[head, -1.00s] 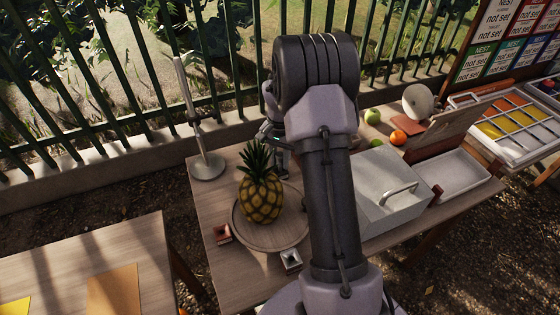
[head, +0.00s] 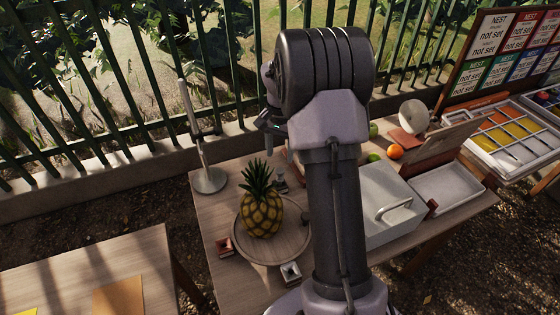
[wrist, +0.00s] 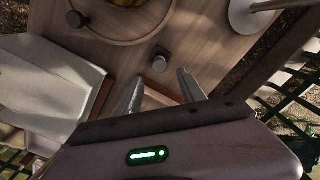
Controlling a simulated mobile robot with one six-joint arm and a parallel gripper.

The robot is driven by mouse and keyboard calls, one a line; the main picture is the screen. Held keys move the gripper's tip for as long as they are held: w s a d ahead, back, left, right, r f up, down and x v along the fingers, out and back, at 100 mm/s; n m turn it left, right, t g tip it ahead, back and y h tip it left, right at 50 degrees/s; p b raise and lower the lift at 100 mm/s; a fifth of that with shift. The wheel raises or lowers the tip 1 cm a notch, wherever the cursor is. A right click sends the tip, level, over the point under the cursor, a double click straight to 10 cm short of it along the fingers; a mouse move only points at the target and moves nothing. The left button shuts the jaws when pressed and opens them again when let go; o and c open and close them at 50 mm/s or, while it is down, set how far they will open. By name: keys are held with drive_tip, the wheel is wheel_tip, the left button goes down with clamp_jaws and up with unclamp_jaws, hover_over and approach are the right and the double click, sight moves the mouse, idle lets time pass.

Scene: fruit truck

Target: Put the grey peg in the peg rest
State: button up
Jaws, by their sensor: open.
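A short grey piece (head: 281,183), which looks like the grey peg, stands on the wooden table behind the pineapple. In the wrist view it seems to be the round grey knob (wrist: 159,61), just beyond the fingertips and apart from them. My gripper (wrist: 160,85) is open and empty, above the table; in the head view it (head: 268,143) is partly hidden by my arm. A small pale block with a dark recess (head: 291,273) and a reddish one (head: 224,247) sit at the table's near side. I cannot tell which is the peg rest.
A pineapple (head: 260,212) stands on a round board (head: 285,240). A metal pole stand (head: 209,181) is at the left. A white box with a handle (head: 388,205), a white tray (head: 446,187) and fruit are at the right. A fence runs behind. My arm hides the table's middle.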

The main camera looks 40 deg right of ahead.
drive_tip(key=s+a+r+n+t, duration=0.2)
drive_tip(key=s+a+r, duration=0.2)
drive_tip(key=a+r, duration=0.4)
drive_tip(key=s+a+r+n+t, duration=0.15)
drive_tip(key=s+a+r, duration=0.25)
drive_tip(key=a+r, duration=0.45)
drive_tip(key=s+a+r+n+t+y, duration=0.1)
drive_tip(key=s+a+n, duration=0.3)
drive_tip(key=s+a, duration=0.7)
drive_tip(key=s+t+y, duration=0.1)
drive_tip(key=s, duration=0.3)
drive_tip(key=shift+r, duration=0.15)
drive_tip(key=shift+f+b, duration=0.7)
drive_tip(key=shift+f, duration=0.05)
